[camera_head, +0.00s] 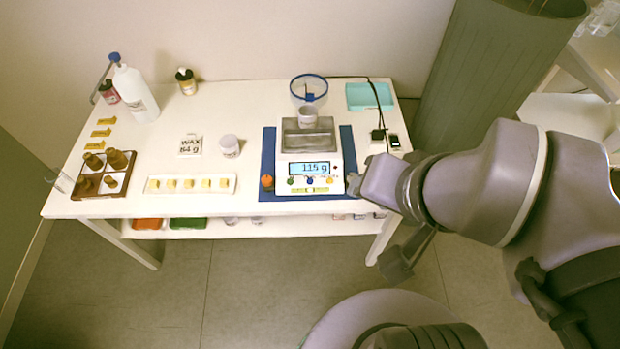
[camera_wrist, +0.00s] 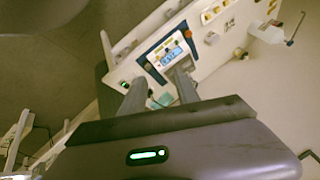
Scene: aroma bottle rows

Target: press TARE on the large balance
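The large balance (camera_head: 336,170) stands on a blue mat on the white table, its lit display reading about 115 g.
An orange knob-like object (camera_head: 267,182) stands left of the balance. A glass bowl (camera_head: 309,88) is behind it, beside a teal tray (camera_head: 369,97). A small black device (camera_head: 394,141) with cables lies to the right. A white cup (camera_head: 229,145) and sign (camera_head: 190,145) stand left.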

